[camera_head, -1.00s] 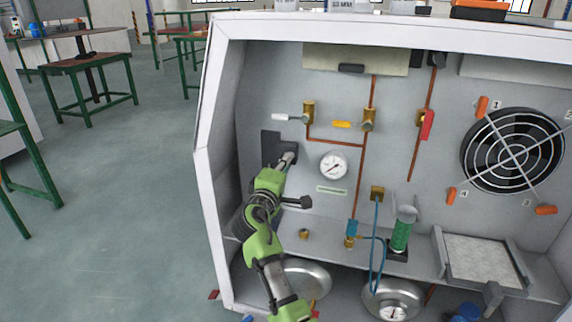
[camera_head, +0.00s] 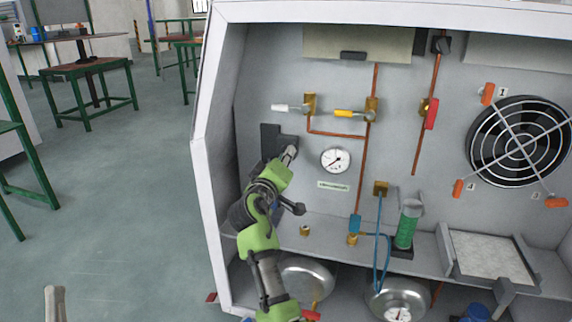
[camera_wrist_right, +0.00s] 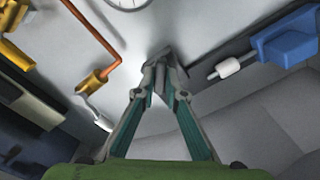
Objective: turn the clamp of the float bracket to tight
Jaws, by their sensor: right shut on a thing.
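The float bracket (camera_head: 269,140) looks like a dark grey plate on the cabinet's back wall, left of the round gauge. My right gripper (camera_head: 289,153) reaches up to its lower right side. In the right wrist view, my gripper's fingertips (camera_wrist_right: 161,70) close together on a small grey part, which I take to be the clamp (camera_wrist_right: 163,55). The fingers hide much of it, so its turn is hard to read. A pale grey piece at the lower left edge of the head view may be my left gripper (camera_head: 55,302); its jaws cannot be made out.
The gauge (camera_head: 336,160) is right of my right gripper. Valves with a white handle (camera_head: 289,107) and a yellow handle (camera_head: 345,113) sit above on copper pipe. A green cylinder (camera_head: 406,227) stands on the shelf. The cabinet's left wall (camera_head: 205,190) is close to my arm.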

